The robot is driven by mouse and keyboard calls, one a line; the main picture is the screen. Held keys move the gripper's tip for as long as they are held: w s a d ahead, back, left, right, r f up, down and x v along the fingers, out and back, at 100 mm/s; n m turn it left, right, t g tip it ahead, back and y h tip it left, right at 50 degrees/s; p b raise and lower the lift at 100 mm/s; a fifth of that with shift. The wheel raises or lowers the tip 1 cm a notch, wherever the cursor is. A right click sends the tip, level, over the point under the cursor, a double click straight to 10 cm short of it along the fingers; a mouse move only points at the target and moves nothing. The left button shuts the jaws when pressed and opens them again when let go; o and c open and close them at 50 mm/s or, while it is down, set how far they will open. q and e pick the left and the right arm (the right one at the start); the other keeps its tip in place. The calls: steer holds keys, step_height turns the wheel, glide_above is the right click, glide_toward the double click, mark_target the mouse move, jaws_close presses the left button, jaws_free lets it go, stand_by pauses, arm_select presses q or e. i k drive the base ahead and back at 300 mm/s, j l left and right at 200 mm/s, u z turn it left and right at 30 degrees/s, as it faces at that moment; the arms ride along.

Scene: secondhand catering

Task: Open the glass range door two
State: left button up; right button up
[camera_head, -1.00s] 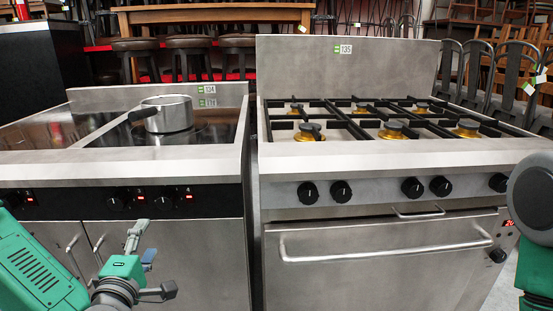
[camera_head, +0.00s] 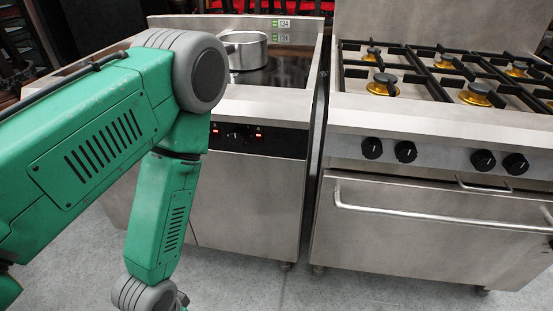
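The glass-top range (camera_head: 255,195) stands left of centre in the head view, with a dark glass cooktop (camera_head: 285,72) and a plain steel front. A vertical door seam shows low on the front, beside my arm. No door gap is visible on the part I see; the door handles are hidden, apparently behind my arm. My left arm crosses the left side and bends down in front of this range. Its wrist is at the bottom edge, and the gripper fingers are out of view. My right gripper is not in view.
A metal pot (camera_head: 246,50) stands on the cooktop. A gas range (camera_head: 415,230) with a horizontal door handle (camera_head: 440,218) stands close on the right, with a narrow gap between the ranges. The grey floor (camera_head: 345,293) in front is clear where visible.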

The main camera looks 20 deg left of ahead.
mark_target(244, 203)
steer(key=u, duration=1.05)
steer(key=i+l+z, duration=0.1)
steer(key=i+z, duration=0.45)
